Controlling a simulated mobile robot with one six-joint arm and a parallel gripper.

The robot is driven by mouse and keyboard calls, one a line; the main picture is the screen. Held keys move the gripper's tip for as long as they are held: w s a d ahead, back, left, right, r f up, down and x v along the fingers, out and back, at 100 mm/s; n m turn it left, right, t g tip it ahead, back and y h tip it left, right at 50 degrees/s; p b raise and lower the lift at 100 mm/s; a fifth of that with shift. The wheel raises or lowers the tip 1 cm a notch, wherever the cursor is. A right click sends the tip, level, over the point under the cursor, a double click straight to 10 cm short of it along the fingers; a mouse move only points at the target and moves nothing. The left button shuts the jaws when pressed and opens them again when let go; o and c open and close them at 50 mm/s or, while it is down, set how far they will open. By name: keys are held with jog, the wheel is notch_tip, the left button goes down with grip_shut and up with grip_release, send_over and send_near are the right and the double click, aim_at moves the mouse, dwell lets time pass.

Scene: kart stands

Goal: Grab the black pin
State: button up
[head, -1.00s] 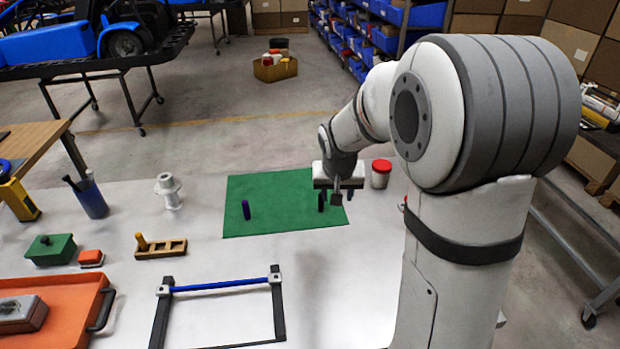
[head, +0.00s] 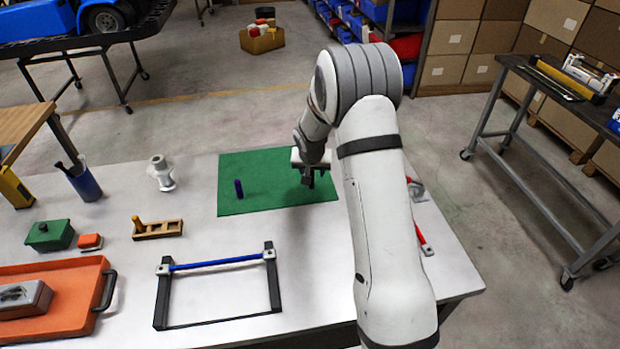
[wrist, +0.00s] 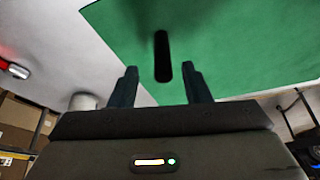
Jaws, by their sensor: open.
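My gripper (wrist: 161,76) is open and empty, with a finger to either side and a clear gap to the pin. In the head view my gripper (head: 308,177) is low over the right part of the green mat (head: 265,168). There the black pin cannot be told apart from the dark fingers. A dark purple pin (head: 239,189) stands on the left part of the mat.
A black frame with a blue bar (head: 215,262) stands in front of the mat. A wooden block with a peg (head: 157,228), a white spool (head: 161,172) and an orange tray (head: 60,300) are to the left. A red-handled tool (head: 420,238) lies right of my arm.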

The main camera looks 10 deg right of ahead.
aim_at(311, 172)
jog(key=shift+p+x, duration=0.45)
jog(key=shift+x, duration=1.45)
jog(key=shift+w+a, duration=0.15)
grip_shut()
